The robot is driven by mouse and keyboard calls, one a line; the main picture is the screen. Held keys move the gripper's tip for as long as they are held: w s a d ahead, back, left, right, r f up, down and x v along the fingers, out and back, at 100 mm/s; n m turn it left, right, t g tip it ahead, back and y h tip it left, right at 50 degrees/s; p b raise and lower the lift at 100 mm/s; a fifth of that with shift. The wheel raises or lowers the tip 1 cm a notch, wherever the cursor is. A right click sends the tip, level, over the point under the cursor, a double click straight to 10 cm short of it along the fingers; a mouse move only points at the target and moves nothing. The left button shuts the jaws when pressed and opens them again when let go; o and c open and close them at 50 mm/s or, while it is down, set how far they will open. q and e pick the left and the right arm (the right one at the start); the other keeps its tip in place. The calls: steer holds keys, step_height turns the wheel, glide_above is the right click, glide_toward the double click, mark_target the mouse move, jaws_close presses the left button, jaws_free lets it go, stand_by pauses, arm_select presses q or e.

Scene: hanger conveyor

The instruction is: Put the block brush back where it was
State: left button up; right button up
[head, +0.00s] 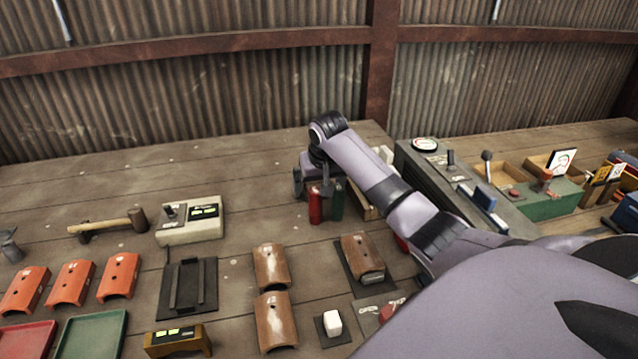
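My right arm reaches in from the right, and its dark gripper (314,182) points down near the middle of the table. The gripper is just behind and above a red upright object (316,205) and a green one (337,203). Its fingertips are partly hidden, so I cannot tell whether it is open or holds anything. I cannot clearly make out the block brush; it may be hidden by the gripper or arm. My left gripper is not in view.
A wooden hammer (108,224) and a beige device (191,221) lie to the left. Several orange curved tiles (71,282), brown tiles (272,265) and a green tray (92,336) are in front. A grey console (460,185) stands right. The back left table is clear.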

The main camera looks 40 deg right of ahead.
steer(key=shift+r, duration=0.3)
steer(key=v, duration=1.1)
steer(key=shift+s+r+b, duration=0.25)
steer(key=shift+r+b, duration=0.05)
steer(key=shift+b, duration=0.05)
steer(key=shift+a+f, duration=0.1)
steer(key=shift+a, duration=0.05)
